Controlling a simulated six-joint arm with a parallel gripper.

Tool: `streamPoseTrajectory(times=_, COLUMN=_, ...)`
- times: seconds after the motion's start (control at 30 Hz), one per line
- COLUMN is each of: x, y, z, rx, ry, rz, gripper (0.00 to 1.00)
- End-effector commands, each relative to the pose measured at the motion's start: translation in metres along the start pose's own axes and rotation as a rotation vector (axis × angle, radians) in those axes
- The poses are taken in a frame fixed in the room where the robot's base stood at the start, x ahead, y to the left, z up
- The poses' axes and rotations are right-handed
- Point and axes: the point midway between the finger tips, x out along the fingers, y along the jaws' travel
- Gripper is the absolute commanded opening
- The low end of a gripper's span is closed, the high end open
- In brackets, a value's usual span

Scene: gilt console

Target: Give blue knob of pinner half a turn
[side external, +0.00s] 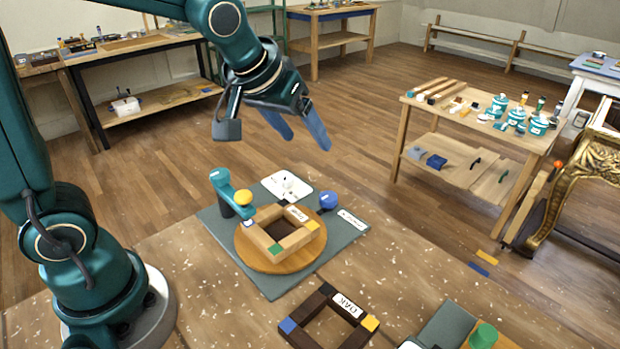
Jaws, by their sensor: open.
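The blue knob (328,200) stands at the right rear of a grey-green base plate (272,285), beside a white label. The pinner seems to be the assembly on this plate, with a teal arm (222,182) and yellow knob (243,197) at the left. A round wooden disc (250,252) on the plate carries a light wood frame (262,238) with coloured corners. My gripper (307,142) is open and empty, above and behind the plate, its blue fingers pointing down to the right. It is clear of the blue knob.
A dark wood frame labelled OAK (326,322) lies at the front on the flecked surface. A white plate (287,186) lies behind the light frame. A side table (470,118) holds teal pots.

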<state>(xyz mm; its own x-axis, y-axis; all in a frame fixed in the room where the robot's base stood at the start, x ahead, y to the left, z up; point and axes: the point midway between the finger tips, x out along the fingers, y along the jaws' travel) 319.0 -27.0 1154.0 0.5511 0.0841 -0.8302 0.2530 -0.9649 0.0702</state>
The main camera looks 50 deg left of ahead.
Motion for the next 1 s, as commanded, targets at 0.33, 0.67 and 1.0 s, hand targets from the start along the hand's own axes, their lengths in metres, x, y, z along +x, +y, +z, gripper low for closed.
streamPoseTrajectory(times=0.33, x=0.091, y=0.009, z=0.009, rx=0.018, ry=-0.141, rz=-0.051, gripper=0.73)
streamPoseTrajectory(times=0.67, x=0.121, y=0.006, z=0.028, rx=0.028, ry=-0.199, rz=-0.066, gripper=0.73)
streamPoseTrajectory(times=1.0, x=0.153, y=0.004, z=0.034, rx=0.028, ry=-0.196, rz=-0.066, gripper=0.73)
